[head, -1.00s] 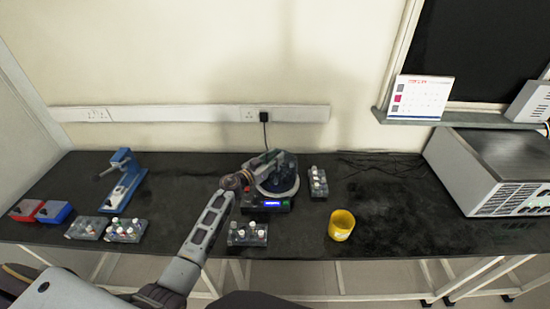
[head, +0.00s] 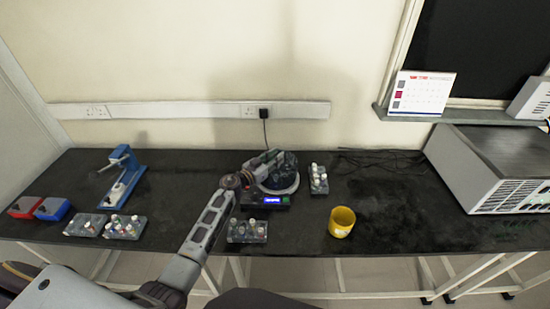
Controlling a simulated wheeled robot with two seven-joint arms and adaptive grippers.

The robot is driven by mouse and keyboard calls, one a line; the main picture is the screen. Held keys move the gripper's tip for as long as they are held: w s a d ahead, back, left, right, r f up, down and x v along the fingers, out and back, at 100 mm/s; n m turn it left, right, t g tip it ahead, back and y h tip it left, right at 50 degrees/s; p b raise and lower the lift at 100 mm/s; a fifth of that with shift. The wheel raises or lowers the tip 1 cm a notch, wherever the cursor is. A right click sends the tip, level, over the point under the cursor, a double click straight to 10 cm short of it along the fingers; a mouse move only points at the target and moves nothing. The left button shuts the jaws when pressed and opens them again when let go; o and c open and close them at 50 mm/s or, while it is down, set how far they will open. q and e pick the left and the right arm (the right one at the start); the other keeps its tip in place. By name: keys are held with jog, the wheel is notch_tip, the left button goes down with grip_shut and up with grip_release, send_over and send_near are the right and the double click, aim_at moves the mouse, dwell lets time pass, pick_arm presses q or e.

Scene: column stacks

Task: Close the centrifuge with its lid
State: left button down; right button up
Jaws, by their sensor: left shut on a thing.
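The centrifuge (head: 268,200) stands at the back middle of the black bench, with a lit blue display on its front. Its round pale rim (head: 288,190) shows, and a dark translucent lid (head: 284,168) is over the bowl. My left gripper (head: 266,164) is at the lid's left side, shut on the lid. The fingertips are small and partly lost against the dark lid. I cannot tell whether the lid rests fully on the rim. My right gripper is not in view.
Tube racks stand in front (head: 247,232) and right (head: 319,180) of the centrifuge. A yellow cup (head: 342,222) is at the front right. Further racks (head: 124,228), a blue stand (head: 124,180) and red and blue boxes (head: 53,208) are left. A large grey instrument (head: 490,165) is right.

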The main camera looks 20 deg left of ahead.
pick_arm(q)
jog(key=shift+f, duration=0.35)
dwell(0.3)
jog(key=c, duration=1.1)
grip_release()
jog(key=shift+o, duration=0.3)
jog(key=o, duration=0.4)
jog(key=shift+r, duration=0.1)
jog(key=shift+r+p, duration=2.9)
jog(key=shift+p, duration=0.55)
jog(key=shift+s+f, duration=0.1)
jog(key=shift+s, duration=0.05)
